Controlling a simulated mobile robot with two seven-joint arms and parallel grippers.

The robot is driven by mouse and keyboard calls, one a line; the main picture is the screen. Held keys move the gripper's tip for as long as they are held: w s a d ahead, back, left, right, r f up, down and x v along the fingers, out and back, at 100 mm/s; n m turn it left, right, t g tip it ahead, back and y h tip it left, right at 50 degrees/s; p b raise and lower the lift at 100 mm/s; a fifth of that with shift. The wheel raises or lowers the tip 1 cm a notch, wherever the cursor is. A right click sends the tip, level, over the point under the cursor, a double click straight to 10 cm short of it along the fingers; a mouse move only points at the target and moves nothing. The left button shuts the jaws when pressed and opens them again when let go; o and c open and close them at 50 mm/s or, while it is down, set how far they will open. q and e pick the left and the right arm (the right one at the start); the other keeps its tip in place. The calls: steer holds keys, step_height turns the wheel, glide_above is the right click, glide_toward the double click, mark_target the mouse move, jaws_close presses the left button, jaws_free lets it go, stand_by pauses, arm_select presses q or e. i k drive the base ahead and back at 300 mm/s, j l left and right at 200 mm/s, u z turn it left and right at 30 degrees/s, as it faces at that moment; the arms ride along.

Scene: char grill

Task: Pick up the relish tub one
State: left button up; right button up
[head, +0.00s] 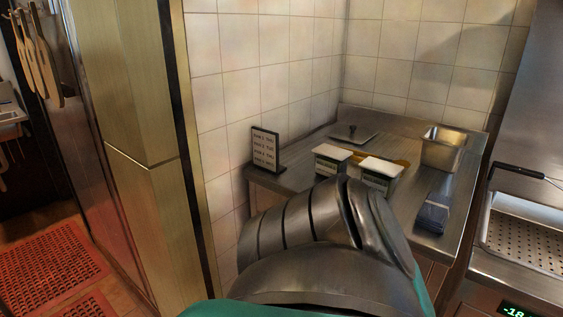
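Two small tubs with white tops and dark label fronts stand side by side on the steel counter. The left tub (331,160) is slightly farther back, and the right tub (378,175) is nearer. Their labels are too small to read, so I cannot tell which one is the relish tub. A large grey rounded part, which looks like one of my arm links, rises in front of the counter, close below the tubs in the picture. Neither of my grippers shows in the head view.
The steel counter (408,205) also holds a small sign (265,149) at left, a flat square lid (352,134) with a knob, an empty metal pan (443,149) and a dark blue folded item (433,215). A perforated tray (525,235) lies right. Tiled walls close the back.

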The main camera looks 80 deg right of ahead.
mark_target(330, 160)
steer(key=z, duration=2.95)
steer(key=j, duration=0.05)
